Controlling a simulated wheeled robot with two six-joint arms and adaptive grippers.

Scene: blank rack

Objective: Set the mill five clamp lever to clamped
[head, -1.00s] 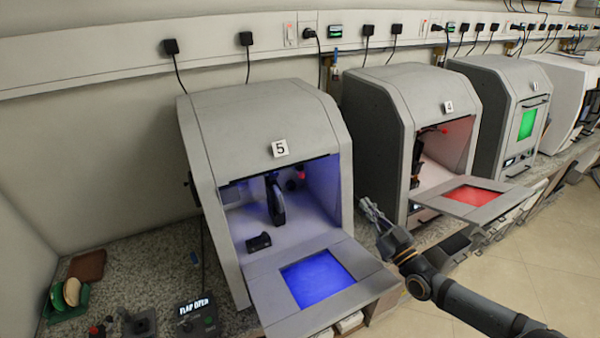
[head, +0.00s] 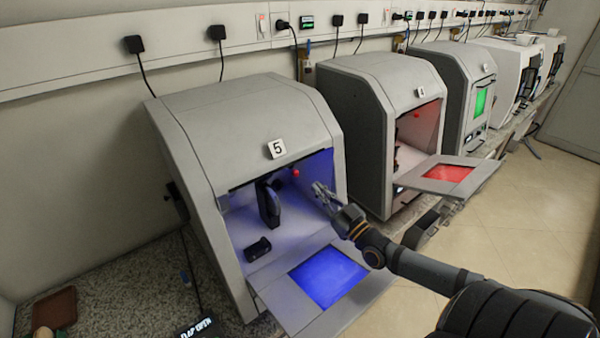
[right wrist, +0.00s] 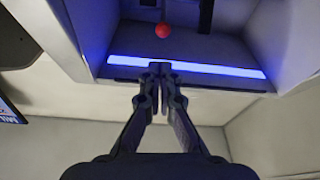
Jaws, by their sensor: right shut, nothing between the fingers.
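Mill five (head: 236,128) is a grey cabinet marked 5, with its flap (head: 335,289) folded down and its inside lit blue. A red ball knob (head: 295,172), which looks like the end of the clamp lever, shows inside near the upper right. The same red knob (right wrist: 163,31) is ahead of the fingers in the right wrist view; its shaft is hard to make out. My right gripper (head: 318,188) is shut and empty at the right side of mill five's opening, apart from the knob. My left gripper is not in view.
Inside mill five stand a dark spindle head (head: 268,203) and a small black block (head: 258,249). Mill 4 (head: 388,118), with its red-lit flap (head: 447,173) down, stands close on the right. Open floor lies at the right front.

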